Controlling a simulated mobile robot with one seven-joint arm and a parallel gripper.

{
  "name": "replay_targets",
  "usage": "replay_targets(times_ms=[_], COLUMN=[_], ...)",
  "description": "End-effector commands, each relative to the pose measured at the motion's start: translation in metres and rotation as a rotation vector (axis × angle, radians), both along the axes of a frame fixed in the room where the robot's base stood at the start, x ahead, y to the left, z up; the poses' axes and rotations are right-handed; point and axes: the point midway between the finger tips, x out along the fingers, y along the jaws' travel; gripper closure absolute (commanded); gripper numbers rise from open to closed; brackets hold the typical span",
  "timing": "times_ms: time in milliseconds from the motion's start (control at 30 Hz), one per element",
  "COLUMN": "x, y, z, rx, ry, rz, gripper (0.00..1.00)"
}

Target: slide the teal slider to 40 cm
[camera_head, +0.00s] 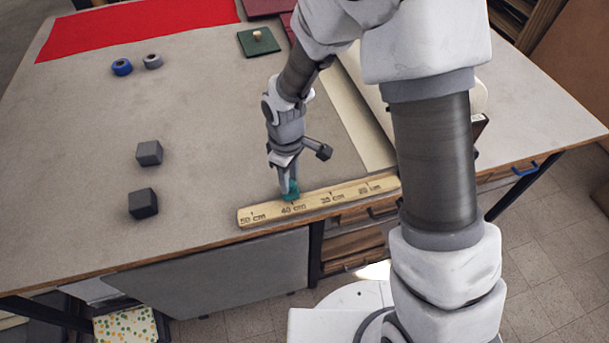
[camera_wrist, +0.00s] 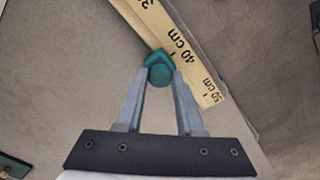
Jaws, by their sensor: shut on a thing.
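The teal slider (camera_head: 291,190) sits on the wooden ruler (camera_head: 330,197), right by the 40 cm mark in the head view. In the wrist view the slider (camera_wrist: 159,69) is at the ruler's edge, close to the 40 cm label on the ruler (camera_wrist: 205,80). My gripper (camera_head: 289,184) points down at the slider. In the wrist view my gripper (camera_wrist: 159,76) has its two fingertips on both sides of the slider's round knob, shut on it. The ruler's right end is partly hidden behind my arm.
Two dark grey cubes (camera_head: 149,153) (camera_head: 143,204) stand on the table left of the ruler. A blue ring (camera_head: 122,67) and a grey ring (camera_head: 153,61) lie farther back. A green square plate (camera_head: 258,42) and red cloth (camera_head: 135,25) lie at the back. The table's front edge runs near the ruler.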

Motion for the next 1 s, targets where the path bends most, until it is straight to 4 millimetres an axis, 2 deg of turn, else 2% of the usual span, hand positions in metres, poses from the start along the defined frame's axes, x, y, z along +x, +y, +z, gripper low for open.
replay_targets(times_ms=[367, 400, 533, 867, 1000], x=[-0.001, -0.001, -0.001, 0.0, 0.001], y=[0.003, 0.003, 0.003, 0.002, 0.002], z=[0.001, 0.001, 0.0, 0.002, 0.014], rx=[0.001, 0.001, 0.001, 0.001, 0.002], ry=[0.0, 0.0, 0.0, 0.0, -0.003], rz=[0.0, 0.0, 0.0, 0.0, -0.001], gripper=[1.0, 0.58, 0.35, 0.34, 0.34])
